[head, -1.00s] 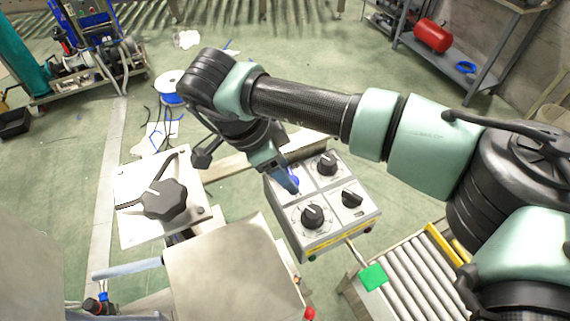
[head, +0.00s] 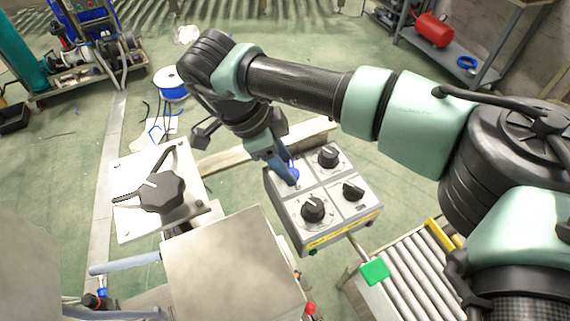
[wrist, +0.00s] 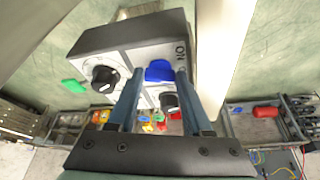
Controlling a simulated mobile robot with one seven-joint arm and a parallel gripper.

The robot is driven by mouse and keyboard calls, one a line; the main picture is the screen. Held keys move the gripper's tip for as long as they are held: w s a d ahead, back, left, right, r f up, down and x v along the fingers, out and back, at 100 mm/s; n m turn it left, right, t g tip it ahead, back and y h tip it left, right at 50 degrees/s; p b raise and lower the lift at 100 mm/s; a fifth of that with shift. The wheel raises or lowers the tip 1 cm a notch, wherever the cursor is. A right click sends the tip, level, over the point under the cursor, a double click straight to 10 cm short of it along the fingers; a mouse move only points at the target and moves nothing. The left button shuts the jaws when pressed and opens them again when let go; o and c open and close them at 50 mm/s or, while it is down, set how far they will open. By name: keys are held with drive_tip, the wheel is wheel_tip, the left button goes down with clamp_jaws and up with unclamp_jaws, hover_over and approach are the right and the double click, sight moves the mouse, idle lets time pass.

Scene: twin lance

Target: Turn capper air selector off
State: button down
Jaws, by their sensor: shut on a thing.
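A grey control box (head: 318,236) with several knobs stands right of centre in the head view. Its blue selector knob (head: 294,169) is at the upper left of the panel, partly hidden by my gripper (head: 288,177). In the wrist view the blue knob (wrist: 160,70) sits between my fingertips (wrist: 159,78), and my gripper is shut on it. Lettering that reads as an inverted "ON" (wrist: 181,50) is beside the knob. The knob's exact angle is hard to tell.
Black knobs (head: 328,157), (head: 313,208) and (head: 352,190) share the panel close to my fingers. A plate with a large black knob (head: 160,192) is to the left. A metal box top (head: 235,265) is in front, and a roller conveyor (head: 415,278) is at right.

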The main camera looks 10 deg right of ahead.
drive_tip(key=m+g, duration=0.1)
drive_tip(key=m, duration=0.1)
drive_tip(key=shift+w+m+b, duration=0.15)
drive_tip(key=shift+m+b, duration=0.15)
drive_tip(key=c, duration=0.6)
unclamp_jaws()
drive_tip(key=b+v, duration=0.3)
drive_tip(key=v, duration=1)
drive_tip(key=shift+d+r, duration=0.1)
drive_tip(key=shift+d, duration=0.05)
